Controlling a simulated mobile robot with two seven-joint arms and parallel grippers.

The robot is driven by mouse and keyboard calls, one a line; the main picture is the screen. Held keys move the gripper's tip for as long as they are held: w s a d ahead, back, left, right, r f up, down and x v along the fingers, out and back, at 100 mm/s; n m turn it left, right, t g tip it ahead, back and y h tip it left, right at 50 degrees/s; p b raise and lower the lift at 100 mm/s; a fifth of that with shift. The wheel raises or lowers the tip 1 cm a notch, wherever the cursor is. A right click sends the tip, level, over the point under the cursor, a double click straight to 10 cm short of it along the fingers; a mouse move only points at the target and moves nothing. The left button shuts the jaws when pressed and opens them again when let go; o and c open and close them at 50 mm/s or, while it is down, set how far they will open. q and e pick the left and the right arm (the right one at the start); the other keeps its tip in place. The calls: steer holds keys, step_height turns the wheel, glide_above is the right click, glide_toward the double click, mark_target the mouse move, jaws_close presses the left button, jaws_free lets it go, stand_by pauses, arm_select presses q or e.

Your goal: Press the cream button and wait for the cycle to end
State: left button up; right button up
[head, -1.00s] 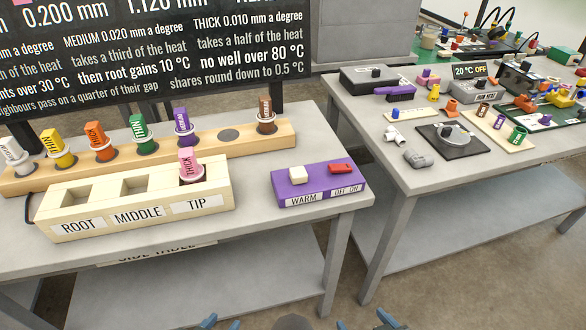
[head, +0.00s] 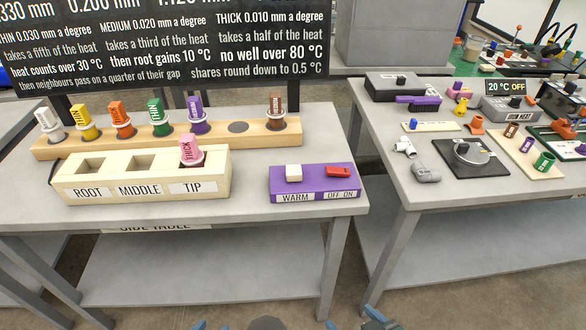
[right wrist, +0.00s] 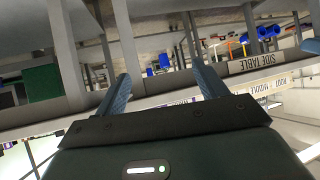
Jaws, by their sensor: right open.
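The cream button (head: 293,172) sits on top of the purple box (head: 314,184) at the front right of the side table. Its label below reads WARM. A red switch (head: 338,170) labelled OFF ON is beside it. The display (head: 505,87) on the right table reads 20 °C OFF. My right gripper (head: 351,319) is at the bottom edge, below and apart from the purple box. In the right wrist view my right gripper (right wrist: 160,88) is open and empty. Only a blue tip of my left gripper (head: 223,327) shows at the bottom edge; its opening is hidden.
A cream block (head: 140,188) marked ROOT, MIDDLE, TIP holds a pink THICK plug (head: 191,151) in TIP. Behind it a wooden rack (head: 260,137) holds several coloured plugs. A gap separates the side table from the right table (head: 395,178).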

steer(key=shift+w+a, duration=0.1)
steer(key=c, duration=1.3)
jaws_close()
steer(key=shift+s, duration=0.2)
steer(key=shift+f, duration=0.1)
steer(key=shift+w, duration=0.2)
